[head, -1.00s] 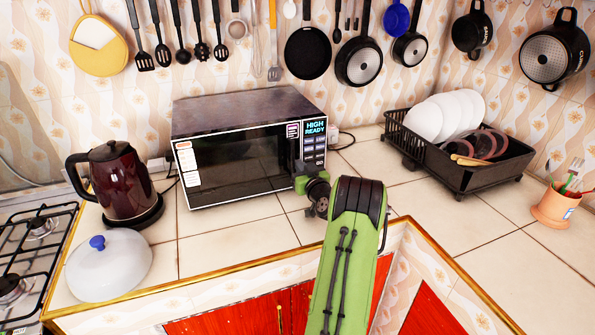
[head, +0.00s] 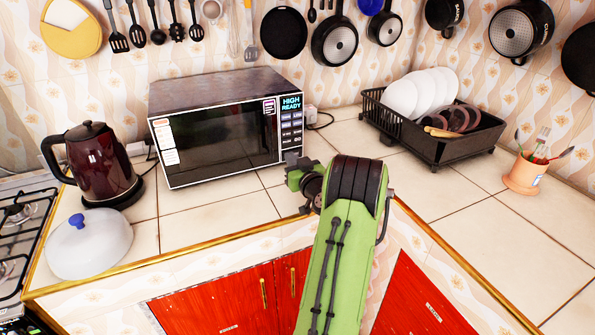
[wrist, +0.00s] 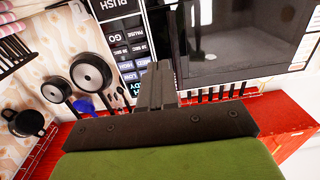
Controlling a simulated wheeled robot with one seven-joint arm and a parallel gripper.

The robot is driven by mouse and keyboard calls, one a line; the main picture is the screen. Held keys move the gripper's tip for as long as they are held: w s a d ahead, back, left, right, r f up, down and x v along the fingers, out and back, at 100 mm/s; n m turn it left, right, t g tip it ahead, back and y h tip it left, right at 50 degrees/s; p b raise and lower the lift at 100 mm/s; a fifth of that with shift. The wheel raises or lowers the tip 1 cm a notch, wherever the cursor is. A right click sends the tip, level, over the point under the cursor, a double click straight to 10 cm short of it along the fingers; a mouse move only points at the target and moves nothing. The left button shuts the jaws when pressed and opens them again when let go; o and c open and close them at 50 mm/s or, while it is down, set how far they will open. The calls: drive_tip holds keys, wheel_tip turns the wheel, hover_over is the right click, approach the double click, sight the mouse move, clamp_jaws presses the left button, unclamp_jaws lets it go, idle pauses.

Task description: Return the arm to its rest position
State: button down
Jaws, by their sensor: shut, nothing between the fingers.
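My green arm rises from the bottom middle of the head view and bends at a black joint over the counter edge. My gripper (head: 293,160) is at the far end, in front of the lower right corner of the black microwave (head: 215,140). In the wrist view, the dark fingers of my gripper (wrist: 157,85) are together with nothing between them. The microwave's button panel and dark door (wrist: 240,40) fill the top of that view. Whether the gripper touches the microwave, I cannot tell.
A dark red kettle (head: 97,165) and a white lid (head: 90,245) stand left, beside the stove (head: 22,225). A black dish rack (head: 440,145) and utensil cup (head: 524,175) stand right. Pans (head: 334,42) hang above. The right front counter is clear.

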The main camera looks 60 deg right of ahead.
drive_tip(key=v, duration=0.3)
drive_tip(key=shift+a+f+b, duration=0.1)
drive_tip(key=shift+b, duration=0.2)
